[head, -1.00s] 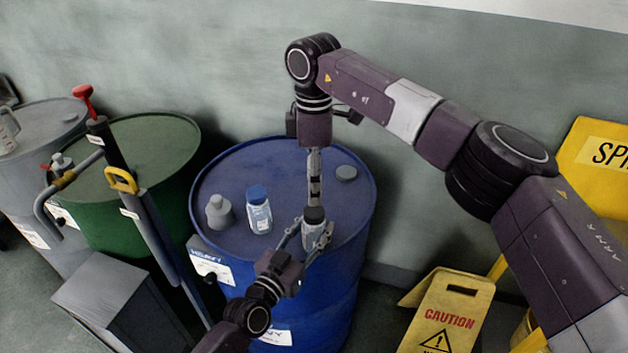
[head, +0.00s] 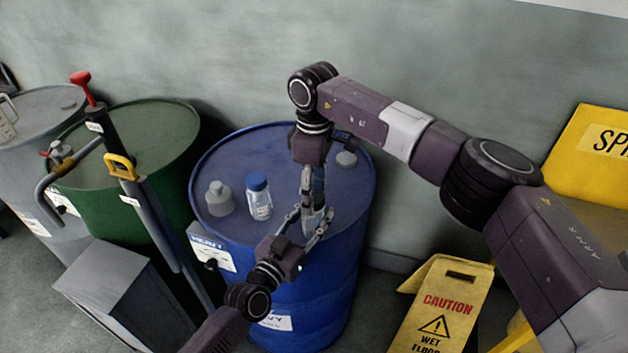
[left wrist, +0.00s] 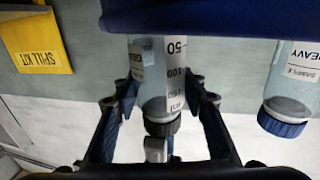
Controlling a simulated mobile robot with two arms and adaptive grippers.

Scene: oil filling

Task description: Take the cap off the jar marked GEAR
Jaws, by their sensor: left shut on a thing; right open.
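The jar marked GEAR (head: 313,218) stands at the near right of the blue drum top. In the left wrist view this jar (left wrist: 156,85) looks upside down, with a partly hidden "GE" label and a scale. Its black cap (left wrist: 163,127) is on it; the head view hides the cap behind my right gripper. My left gripper (head: 306,226) is shut on the jar's body, one finger on each side. My right gripper (head: 312,188) points down over the jar, open. A grey fingertip of it shows close to the cap in the left wrist view.
A blue-capped jar (head: 259,200), marked HEAVY in the left wrist view (left wrist: 290,75), and a grey bottle (head: 219,199) stand left on the blue drum (head: 235,160). A green drum (head: 165,135) with a pump is further left. A caution sign (head: 443,310) stands at right.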

